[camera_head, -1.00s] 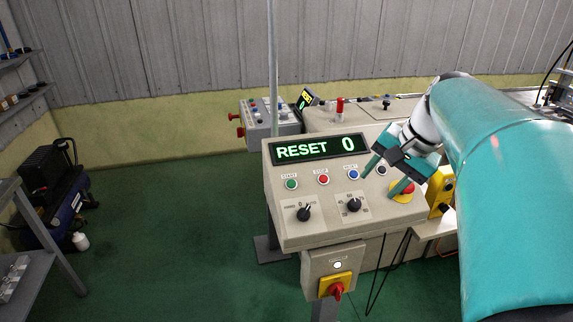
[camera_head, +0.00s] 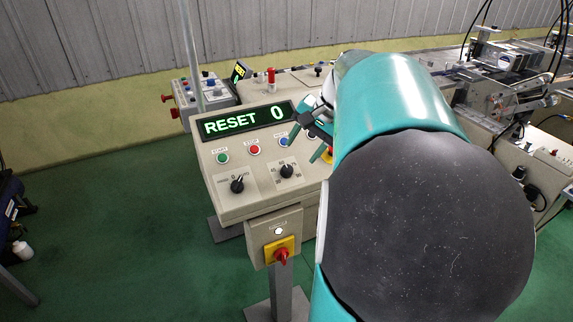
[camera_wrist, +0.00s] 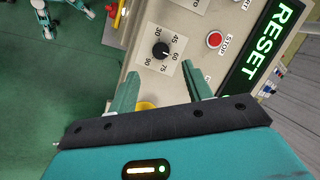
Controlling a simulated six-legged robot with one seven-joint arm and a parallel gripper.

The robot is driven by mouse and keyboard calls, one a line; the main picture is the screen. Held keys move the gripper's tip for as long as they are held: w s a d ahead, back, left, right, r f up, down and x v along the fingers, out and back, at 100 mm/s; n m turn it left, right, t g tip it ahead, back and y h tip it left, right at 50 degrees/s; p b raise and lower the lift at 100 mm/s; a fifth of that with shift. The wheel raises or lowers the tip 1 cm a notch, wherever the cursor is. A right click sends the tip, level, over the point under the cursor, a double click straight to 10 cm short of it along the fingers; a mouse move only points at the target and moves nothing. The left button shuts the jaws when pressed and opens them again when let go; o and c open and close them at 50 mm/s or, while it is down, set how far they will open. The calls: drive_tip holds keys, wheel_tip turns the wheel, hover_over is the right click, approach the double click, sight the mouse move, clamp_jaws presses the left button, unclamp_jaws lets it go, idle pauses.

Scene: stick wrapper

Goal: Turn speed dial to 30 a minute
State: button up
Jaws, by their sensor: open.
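The speed dial (camera_head: 287,171) is a black knob on a white plate, the right one of two knobs on the sloped beige control panel (camera_head: 240,201). In the wrist view the dial (camera_wrist: 160,50) has marks from 30 to 90 around it, and its white line points toward about 60. My gripper (camera_head: 305,147) is open and empty, above the panel's right part. In the wrist view the fingertips of my gripper (camera_wrist: 163,72) lie to either side below the dial, apart from it. The green display (camera_head: 243,121) reads RESET 0.
Green START (camera_head: 222,158), red STOP (camera_head: 254,149) and blue (camera_head: 283,141) buttons line the panel above the knobs. A yellow-based button (camera_wrist: 146,105) is partly hidden by my gripper. A red switch (camera_head: 281,256) hangs below.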

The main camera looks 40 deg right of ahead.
sight(288, 170)
drive_tip(key=x, duration=0.8)
drive_tip(key=shift+f, duration=0.1)
drive_tip(key=c, duration=1)
